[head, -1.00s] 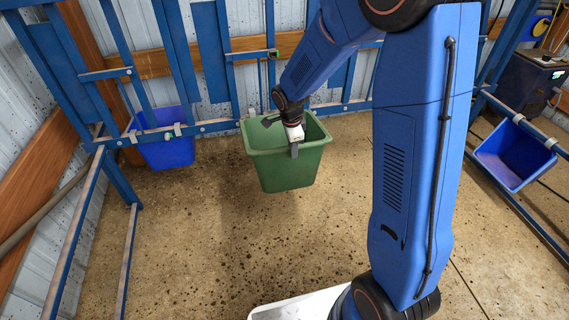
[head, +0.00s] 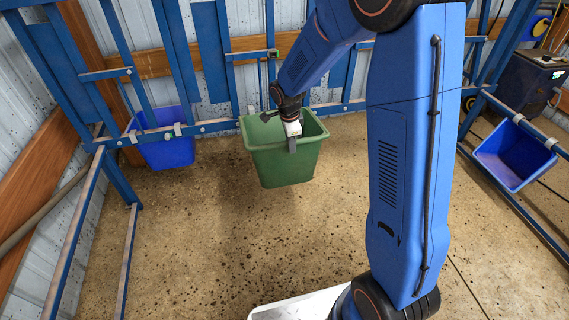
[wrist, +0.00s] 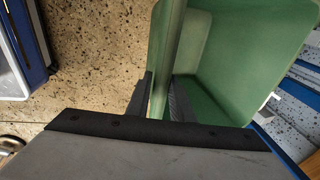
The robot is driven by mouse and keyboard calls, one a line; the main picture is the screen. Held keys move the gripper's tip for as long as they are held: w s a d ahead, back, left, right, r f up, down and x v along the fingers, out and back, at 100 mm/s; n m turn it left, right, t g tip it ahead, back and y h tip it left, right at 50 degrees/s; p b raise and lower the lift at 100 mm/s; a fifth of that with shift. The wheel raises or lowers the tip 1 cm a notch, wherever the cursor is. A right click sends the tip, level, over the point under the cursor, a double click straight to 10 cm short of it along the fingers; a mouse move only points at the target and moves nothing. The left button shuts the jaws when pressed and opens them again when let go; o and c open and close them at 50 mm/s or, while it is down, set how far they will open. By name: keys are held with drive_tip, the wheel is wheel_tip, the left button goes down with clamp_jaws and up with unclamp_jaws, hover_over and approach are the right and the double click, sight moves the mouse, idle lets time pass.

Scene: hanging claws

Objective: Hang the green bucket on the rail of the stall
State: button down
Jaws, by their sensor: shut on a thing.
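The green bucket (head: 283,163) is upright, off the floor, near the middle of the head view. My gripper (head: 292,143) is shut on its near rim. In the wrist view the bucket's rim (wrist: 171,45) runs between the two fingers (wrist: 163,98), with the open inside of the bucket to the right. The blue stall rail (head: 215,126) runs along the back, level with the bucket's far rim. The bucket's far side is close to the rail, but I cannot tell whether it touches or is hooked on. The gripper and arm partly cover the far rim.
A blue bucket (head: 167,150) hangs on the rail to the left by light clips. Another blue bucket (head: 513,157) hangs on the right-hand rail. Blue posts and a corrugated wall stand behind. The speckled floor (head: 200,235) in front is clear.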

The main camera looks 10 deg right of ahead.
drive_tip(key=shift+w, duration=1.2)
wheel_tip(320, 180, down, 7)
idle(3.8)
drive_tip(key=c, duration=1.5)
unclamp_jaws()
drive_tip(key=shift+r, duration=6)
